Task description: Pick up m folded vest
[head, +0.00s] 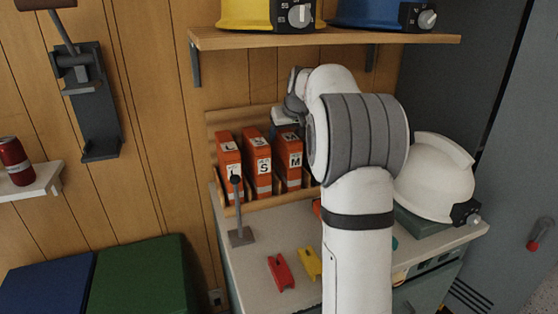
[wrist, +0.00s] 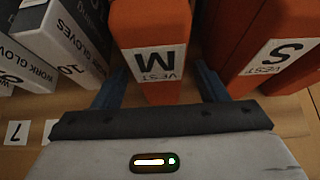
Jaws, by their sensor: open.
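The M folded vest (head: 289,160) is an upright orange block with a white M label, the right one of three in a wooden rack (head: 262,203). In the wrist view the M vest (wrist: 162,88) stands upside down in the middle. My gripper (wrist: 160,84) is open, with one blue finger on each side of the M vest's near end. I cannot tell whether either finger touches it.
The S vest (head: 259,165) and L vest (head: 230,168) stand left of the M vest. In the wrist view work-glove boxes (wrist: 62,35) flank its other side. A shelf (head: 330,39) with helmets hangs above. A white helmet (head: 435,180) and red (head: 280,272) and yellow (head: 309,263) pieces are on the counter.

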